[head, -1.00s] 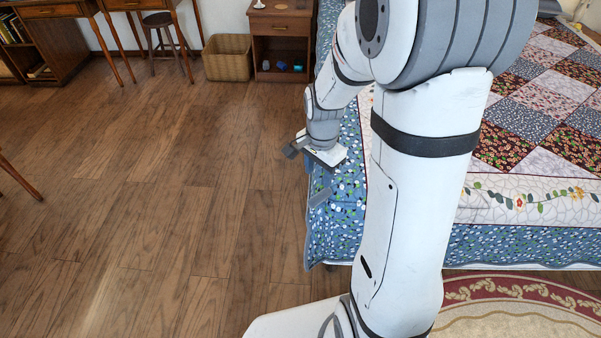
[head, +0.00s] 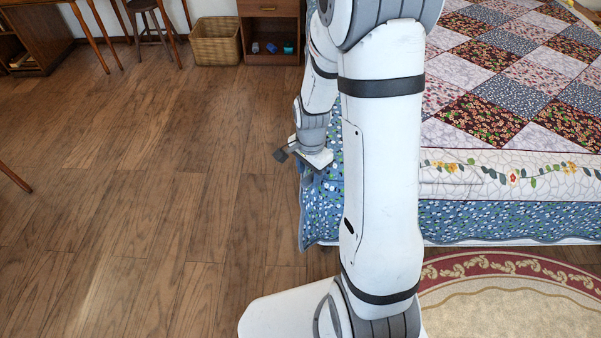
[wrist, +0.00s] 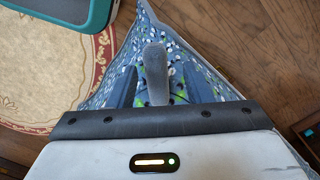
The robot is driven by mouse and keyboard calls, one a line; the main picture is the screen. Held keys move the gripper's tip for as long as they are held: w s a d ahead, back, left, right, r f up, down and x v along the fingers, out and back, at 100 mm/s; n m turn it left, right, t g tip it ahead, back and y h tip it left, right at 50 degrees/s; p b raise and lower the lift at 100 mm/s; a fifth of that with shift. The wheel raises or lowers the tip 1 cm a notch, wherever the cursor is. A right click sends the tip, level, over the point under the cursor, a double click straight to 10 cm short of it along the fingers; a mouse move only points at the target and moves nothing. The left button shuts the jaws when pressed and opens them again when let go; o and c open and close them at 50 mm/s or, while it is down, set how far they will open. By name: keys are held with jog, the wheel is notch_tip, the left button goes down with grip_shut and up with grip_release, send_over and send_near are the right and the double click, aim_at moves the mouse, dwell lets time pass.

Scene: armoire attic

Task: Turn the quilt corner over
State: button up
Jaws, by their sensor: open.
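The quilt (head: 510,75) covers the bed, with a patchwork middle, a white flowered band and a blue floral border. Its blue near-left corner (head: 318,222) hangs at the bed's edge, and no folded-over part shows. My gripper (head: 302,165) is at the left side of the bed, over the blue border, a little behind that corner. In the wrist view one grey finger (wrist: 155,75) shows against the blue floral cloth (wrist: 125,75). The jaws are open. Whether cloth lies between them, or touches them, I cannot tell; my arm hides part of the border.
Wooden floor (head: 150,190) lies clear left of the bed. A wicker basket (head: 215,40) and a nightstand (head: 268,30) stand at the back. A red and cream rug (head: 510,290) lies at the bed's near end.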

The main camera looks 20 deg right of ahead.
jog(key=shift+r, duration=0.1)
grip_shut()
